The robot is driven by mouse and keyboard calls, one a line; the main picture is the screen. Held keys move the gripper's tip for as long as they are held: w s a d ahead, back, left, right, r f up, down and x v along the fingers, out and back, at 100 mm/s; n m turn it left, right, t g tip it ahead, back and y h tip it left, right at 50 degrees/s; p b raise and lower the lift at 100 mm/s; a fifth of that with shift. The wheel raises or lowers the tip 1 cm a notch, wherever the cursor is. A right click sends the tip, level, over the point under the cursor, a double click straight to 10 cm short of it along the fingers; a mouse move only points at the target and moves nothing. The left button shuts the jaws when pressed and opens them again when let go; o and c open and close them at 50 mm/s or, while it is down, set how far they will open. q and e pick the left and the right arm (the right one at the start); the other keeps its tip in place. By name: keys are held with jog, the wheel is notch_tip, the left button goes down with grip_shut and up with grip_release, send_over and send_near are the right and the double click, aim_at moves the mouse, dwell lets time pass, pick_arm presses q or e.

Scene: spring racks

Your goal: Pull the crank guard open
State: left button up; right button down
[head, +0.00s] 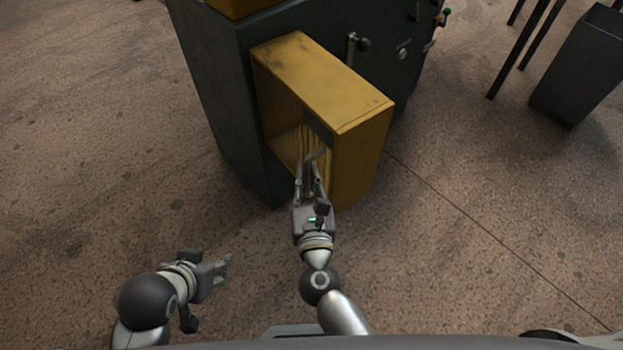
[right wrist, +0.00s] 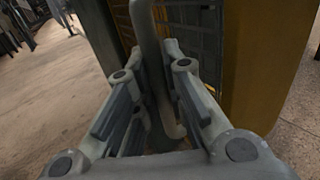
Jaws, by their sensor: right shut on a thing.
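The crank guard (head: 325,82) is a worn yellow box-like housing on the side of a dark machine, with an opening facing left and forward. A grey bar handle (head: 317,154) shows at its near side. My right gripper (head: 311,174) is shut on this handle. In the right wrist view the bent grey bar (right wrist: 148,45) runs between the two fingers, with a dark grid panel behind it and the yellow guard (right wrist: 262,60) to the right. My left gripper (head: 222,271) is low on the left, away from the guard; its finger gap is unclear.
The dark machine (head: 212,85) stands behind the guard, with a crank-like lever (head: 352,45) and knobs on its face. A dark bin (head: 580,70) stands at the far right beside thin dark legs.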

jog(key=shift+a, duration=0.1)
dwell(0.3)
jog(key=c, duration=1.5)
grip_release()
jog(key=shift+s, duration=0.1)
jog(key=shift+s, duration=0.3)
jog(key=s, duration=1.1)
jog(key=shift+s+d, duration=0.1)
jog(key=shift+d, duration=0.2)
jog(key=shift+r, duration=0.1)
